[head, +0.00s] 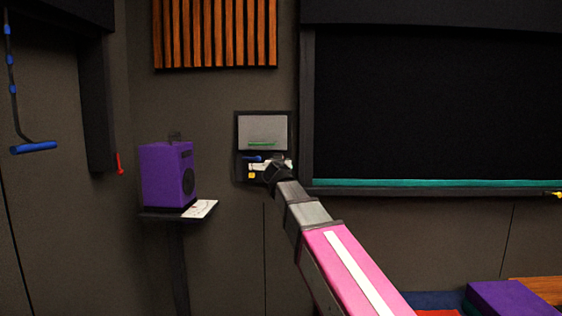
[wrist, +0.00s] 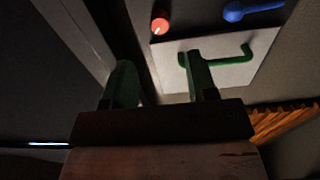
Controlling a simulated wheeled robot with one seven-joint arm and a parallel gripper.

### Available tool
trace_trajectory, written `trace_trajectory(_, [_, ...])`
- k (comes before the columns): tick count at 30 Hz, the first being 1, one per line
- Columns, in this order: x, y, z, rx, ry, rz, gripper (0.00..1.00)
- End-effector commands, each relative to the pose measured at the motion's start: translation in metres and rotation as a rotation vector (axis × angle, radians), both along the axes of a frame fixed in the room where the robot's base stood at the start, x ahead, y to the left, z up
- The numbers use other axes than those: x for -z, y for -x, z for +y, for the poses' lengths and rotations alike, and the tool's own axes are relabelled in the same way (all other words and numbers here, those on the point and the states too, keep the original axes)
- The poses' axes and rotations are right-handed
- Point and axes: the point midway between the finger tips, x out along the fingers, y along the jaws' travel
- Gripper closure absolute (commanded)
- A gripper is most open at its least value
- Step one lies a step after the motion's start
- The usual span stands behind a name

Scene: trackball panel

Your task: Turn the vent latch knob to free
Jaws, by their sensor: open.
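The wall panel (head: 240,120) has a pale plate (head: 262,128) with a green handle (head: 261,144) near its lower edge. In the wrist view the pale plate (wrist: 260,68) and the green handle (wrist: 230,57) are close to my right finger, which overlaps part of the handle. A red round knob (wrist: 160,22) with a pale mark and a blue lever (wrist: 234,12) lie beyond the plate. No label shows which one is the vent latch knob. My gripper (wrist: 162,72) is open with nothing seen between its fingers; in the head view it (head: 270,166) covers the panel's lower right.
A purple speaker (head: 167,175) stands on a small shelf (head: 155,214) left of the panel, with a white card (head: 199,209). A dark window-like board (head: 430,105) with a teal ledge (head: 430,183) is to the right. A yellow piece (head: 251,175) sits low on the panel.

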Motion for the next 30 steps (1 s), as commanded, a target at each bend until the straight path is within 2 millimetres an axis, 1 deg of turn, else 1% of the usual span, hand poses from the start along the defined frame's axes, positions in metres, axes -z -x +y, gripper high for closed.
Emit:
trace_trajectory(1, [0.000,-0.007,0.001,0.000,0.000,0.001,0.48])
trace_trajectory(5, [0.000,-0.026,0.001,0.000,0.001,0.001,0.48])
trace_trajectory(12, [0.000,-0.069,0.001,0.002,0.001,0.002,0.48])
trace_trajectory(16, [0.000,-0.088,0.001,0.000,0.001,0.001,0.48])
trace_trajectory(18, [0.000,-0.095,0.001,0.000,0.001,0.001,0.48])
trace_trajectory(21, [0.000,-0.099,0.000,0.000,0.001,0.001,0.48])
trace_trajectory(28, [0.001,-0.099,0.000,0.000,0.001,0.001,0.48])
trace_trajectory(29, [0.001,-0.099,0.000,0.000,0.001,0.001,0.51])
trace_trajectory(30, [0.001,-0.099,0.000,0.000,0.001,0.001,0.64])
